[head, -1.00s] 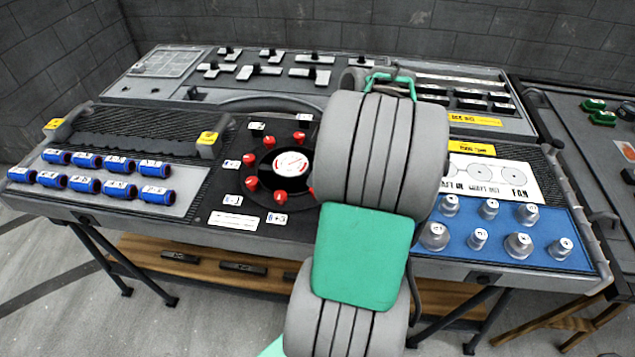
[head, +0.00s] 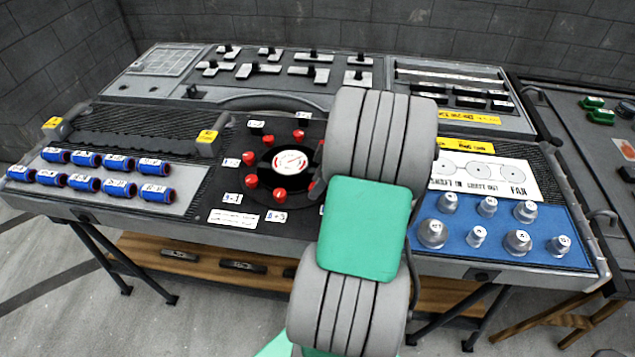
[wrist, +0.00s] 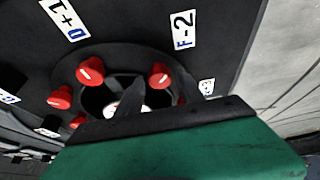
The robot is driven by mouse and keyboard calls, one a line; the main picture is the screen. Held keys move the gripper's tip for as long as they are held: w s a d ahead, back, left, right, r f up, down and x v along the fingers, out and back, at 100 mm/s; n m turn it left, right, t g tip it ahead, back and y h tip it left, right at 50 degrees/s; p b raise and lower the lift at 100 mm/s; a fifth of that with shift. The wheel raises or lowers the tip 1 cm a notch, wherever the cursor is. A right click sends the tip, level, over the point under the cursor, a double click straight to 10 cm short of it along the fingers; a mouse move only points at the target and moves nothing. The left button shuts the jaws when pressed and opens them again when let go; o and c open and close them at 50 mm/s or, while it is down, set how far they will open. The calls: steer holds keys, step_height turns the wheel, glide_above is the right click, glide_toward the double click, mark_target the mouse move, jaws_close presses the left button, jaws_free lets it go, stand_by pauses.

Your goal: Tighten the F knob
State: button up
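The F knob (wrist: 160,75) is a red knob beside the "F-2" label (wrist: 182,30) on a round dark dial plate. In the head view my arm hides most of that side of the dial. My gripper (wrist: 161,80) has its two dark fingers apart, one to each side of the F knob in the wrist view. I cannot tell whether they touch it. In the head view only a dark bit of the gripper shows at the dial's right edge. A white round gauge (head: 290,162) with a red mark sits at the dial's centre.
Other red knobs (head: 279,195) ring the gauge close by, each with a white label. Blue cylinders (head: 118,163) lie in rows at left. Grey weights (head: 432,234) stand on a blue mat at right. A raised curved rim (head: 275,101) lies behind the dial.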

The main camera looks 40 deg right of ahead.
jaws_close()
steer(key=shift+m, duration=0.4)
steer(key=m+t+h+b, duration=0.1)
steer(key=m, duration=0.2)
steer(key=shift+a+b, duration=0.15)
steer(key=shift+b, duration=0.2)
steer(key=m+h+b, duration=0.1)
steer(key=m+h, duration=0.1)
steer(key=m, duration=0.3)
steer(key=shift+a, duration=0.15)
steer(key=m+h+b, duration=0.1)
steer(key=m+h, duration=0.1)
steer(key=m, duration=0.2)
steer(key=shift+a, duration=0.1)
steer(key=m, duration=0.2)
steer(key=m+g+h+b, duration=0.1)
steer(key=m, duration=0.2)
steer(key=shift+w+g, duration=0.1)
steer(key=shift+g, duration=0.2)
steer(key=shift+o, duration=1.1)
jaws_free()
